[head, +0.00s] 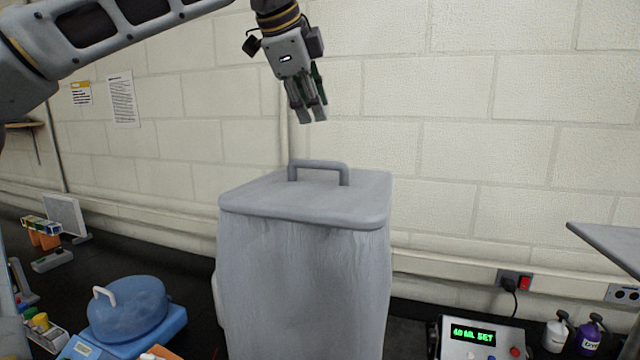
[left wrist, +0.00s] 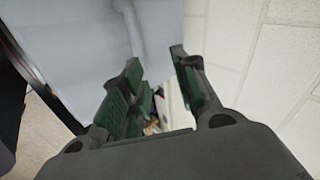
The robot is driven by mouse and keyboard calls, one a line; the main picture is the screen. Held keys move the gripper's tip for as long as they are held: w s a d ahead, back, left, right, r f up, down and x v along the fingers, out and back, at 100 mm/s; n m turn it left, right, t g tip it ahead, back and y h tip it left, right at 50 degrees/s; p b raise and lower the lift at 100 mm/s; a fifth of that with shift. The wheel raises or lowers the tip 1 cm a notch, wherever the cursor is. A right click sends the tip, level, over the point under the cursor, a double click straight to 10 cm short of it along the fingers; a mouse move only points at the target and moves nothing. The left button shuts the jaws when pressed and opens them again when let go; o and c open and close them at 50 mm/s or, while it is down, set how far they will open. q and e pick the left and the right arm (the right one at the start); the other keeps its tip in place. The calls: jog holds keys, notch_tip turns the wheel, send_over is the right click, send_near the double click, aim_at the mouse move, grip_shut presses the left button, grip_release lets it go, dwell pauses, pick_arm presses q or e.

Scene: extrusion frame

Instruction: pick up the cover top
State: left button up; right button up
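The cover top (head: 270,197) is a flat grey lid with rounded corners, lying level on a tall grey bin (head: 305,290). A grey bar handle (head: 318,164) stands up from its middle. My left gripper (head: 313,116) hangs above the handle, fingers pointing down, apart from it. In the left wrist view, the gripper's green-padded fingers (left wrist: 160,85) are spread with nothing held between them. The pale grey lid (left wrist: 80,45) and part of its handle (left wrist: 130,25) show beyond the fingers. My right gripper is not in view.
A blue round device with a white handle (head: 128,310) stands left of the bin. A box with a green display (head: 480,340) and two small bottles (head: 588,335) stand at the right. A grey panel (head: 610,245) juts in from the right edge. A block wall (head: 470,130) rises behind.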

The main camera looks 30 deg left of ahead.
aim_at(313, 162)
pick_arm(q)
jog(key=s+m, duration=0.1)
jog(key=s+f+m+g, duration=0.1)
jog(key=shift+s+a+f+g+y, duration=0.3)
jog(key=shift+a, duration=0.1)
jog(key=shift+d, duration=0.1)
jog(key=shift+x, duration=4.3)
